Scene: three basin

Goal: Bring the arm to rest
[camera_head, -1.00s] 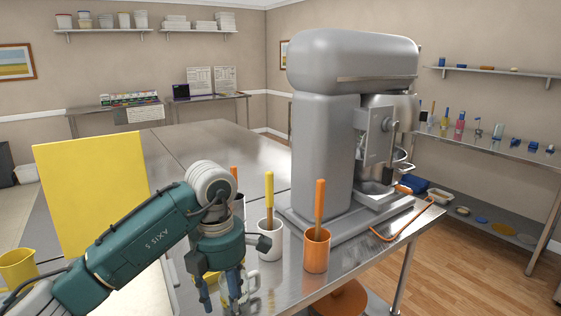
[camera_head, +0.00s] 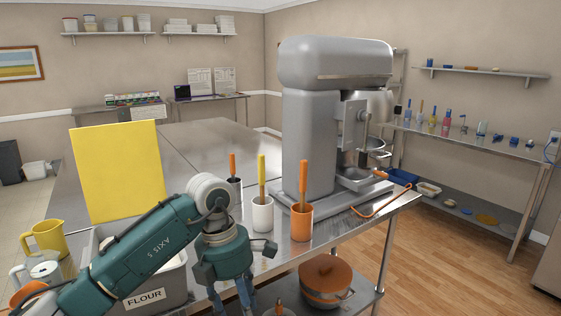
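My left arm comes in from the lower left, folded at a pale grey elbow joint. Its teal gripper (camera_head: 232,292) hangs pointing down in front of the steel table's near edge. Its blue fingers look spread apart with nothing seen between them; their tips are close to the bottom picture edge. My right gripper is not in view.
On the steel table (camera_head: 335,227) stand a white cup (camera_head: 262,216) with a yellow handle, an orange cup (camera_head: 301,224) with an orange handle, a dark cup and a large grey mixer (camera_head: 308,140). A yellow board (camera_head: 118,170) stands behind the arm. An orange-lidded pot (camera_head: 325,277) sits on the lower shelf. Floor at right is clear.

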